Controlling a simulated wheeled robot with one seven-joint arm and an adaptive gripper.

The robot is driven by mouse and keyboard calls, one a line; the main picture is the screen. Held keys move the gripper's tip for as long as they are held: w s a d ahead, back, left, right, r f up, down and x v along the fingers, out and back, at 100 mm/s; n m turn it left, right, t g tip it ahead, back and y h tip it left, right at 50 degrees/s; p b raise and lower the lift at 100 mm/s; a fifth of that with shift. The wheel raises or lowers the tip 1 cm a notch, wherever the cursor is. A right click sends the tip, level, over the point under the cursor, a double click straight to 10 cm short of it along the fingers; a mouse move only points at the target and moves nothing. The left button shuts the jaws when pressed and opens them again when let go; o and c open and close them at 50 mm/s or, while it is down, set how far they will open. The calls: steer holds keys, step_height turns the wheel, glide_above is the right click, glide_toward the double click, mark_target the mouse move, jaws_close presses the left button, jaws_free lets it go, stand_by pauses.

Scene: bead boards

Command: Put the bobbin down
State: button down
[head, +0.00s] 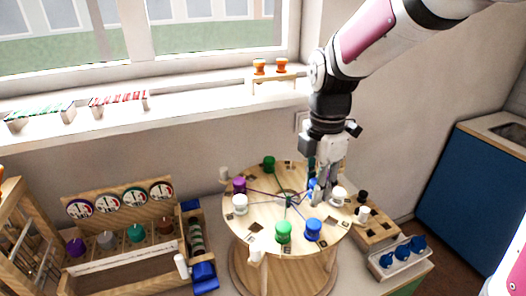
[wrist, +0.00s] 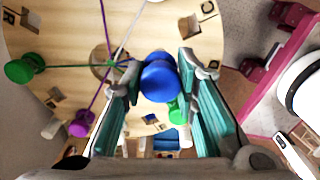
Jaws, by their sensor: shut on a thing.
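My gripper (head: 322,196) is over the right part of the round wooden board (head: 262,206). Its fingers are closed on a blue bobbin (wrist: 160,78), which shows between them in the wrist view. In the head view the fingers partly hide this bobbin (head: 312,184). I cannot tell whether it touches the board. Threads run out from the board's middle. Another blue bobbin (head: 313,229) and a green bobbin (head: 283,231) stand at the front. A white bobbin (head: 338,194) stands just right of my gripper.
A wooden rack with several coloured spools (head: 136,233) stands left of the board. A tray with blue pieces (head: 402,256) is at the right. A small stand with orange spools (head: 280,80) is on the windowsill. The board has bare patches between bobbins.

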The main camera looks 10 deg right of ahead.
steer(key=shift+w+d+f, duration=0.1)
steer(key=shift+w+f, duration=0.1)
steer(key=shift+w, duration=0.25)
steer(key=shift+w+d+f, duration=0.1)
steer(key=shift+w+f, duration=0.05)
steer(key=shift+w, duration=0.3)
steer(key=w+f, duration=0.2)
steer(key=w, duration=0.6)
steer(key=w+f, duration=0.3)
steer(key=w, duration=0.4)
steer(key=shift+w+a+p, duration=0.35)
steer(key=shift+a+p, duration=0.05)
steer(key=shift+p, duration=0.05)
steer(key=shift+f, duration=0.15)
steer(key=c, duration=1.3)
jaws_free()
